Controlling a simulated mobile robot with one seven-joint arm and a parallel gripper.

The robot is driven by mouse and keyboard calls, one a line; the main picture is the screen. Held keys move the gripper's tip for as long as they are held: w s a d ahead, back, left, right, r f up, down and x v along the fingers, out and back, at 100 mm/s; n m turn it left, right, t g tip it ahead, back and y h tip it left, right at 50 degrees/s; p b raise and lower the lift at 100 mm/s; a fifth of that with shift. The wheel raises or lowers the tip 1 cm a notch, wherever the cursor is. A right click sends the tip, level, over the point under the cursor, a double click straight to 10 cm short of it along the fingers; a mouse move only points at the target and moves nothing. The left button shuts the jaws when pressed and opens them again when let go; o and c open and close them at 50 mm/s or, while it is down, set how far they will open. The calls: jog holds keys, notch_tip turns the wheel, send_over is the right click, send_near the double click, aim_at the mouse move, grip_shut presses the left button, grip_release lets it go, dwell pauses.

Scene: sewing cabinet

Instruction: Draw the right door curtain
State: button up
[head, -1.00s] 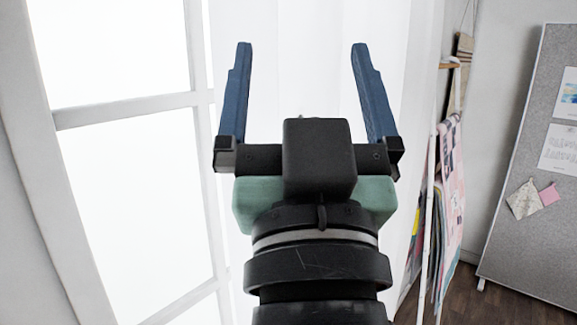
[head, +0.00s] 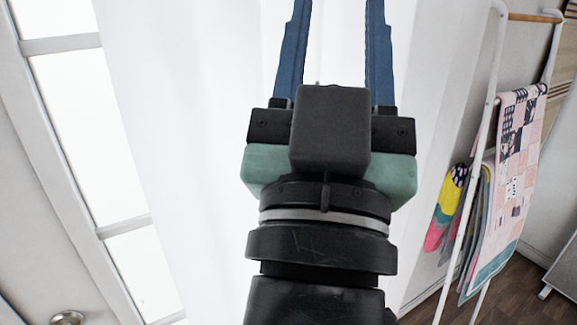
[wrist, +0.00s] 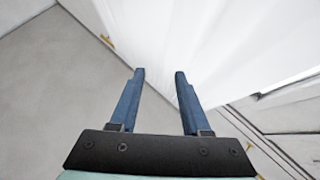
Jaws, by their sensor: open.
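The white door curtain (head: 185,110) hangs in soft vertical folds behind and around my gripper in the head view, and its edge crosses the wrist view (wrist: 235,45). My gripper (head: 337,20) has its two blue fingers apart and pointing at the curtain; their tips run out of the top of the head view. In the wrist view the fingertips (wrist: 160,72) are by the curtain's edge. I cannot tell whether any cloth lies between them. The white-framed glass door (head: 88,125) shows bright panes to the left of the curtain.
A round door knob (head: 67,318) shows at lower left. At the right stands a white rack (head: 481,150) with patterned cloth (head: 515,170) hung on it, close to the curtain. Bare wooden floor (head: 500,300) shows at lower right. A grey wall or floor surface fills the wrist view's left.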

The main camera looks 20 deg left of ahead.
jog(key=w+a+f+n+g+y, duration=0.1)
jog(key=a+f+g+y, duration=0.15)
jog(key=f, duration=0.45)
jog(key=n+g+y, duration=0.5)
jog(key=g, duration=0.3)
send_near(157, 237)
jog(key=a, duration=0.1)
jog(key=p+x, duration=0.2)
jog(key=x, duration=0.3)
jog(key=p+x, duration=0.2)
jog(key=x, duration=0.4)
jog(key=shift+w+d, duration=0.25)
jog(key=shift+w, duration=0.1)
jog(key=shift+p+x, duration=0.45)
jog(key=shift+x, duration=0.5)
jog(key=shift+f, duration=0.1)
jog(key=shift+c, duration=0.2)
grip_shut()
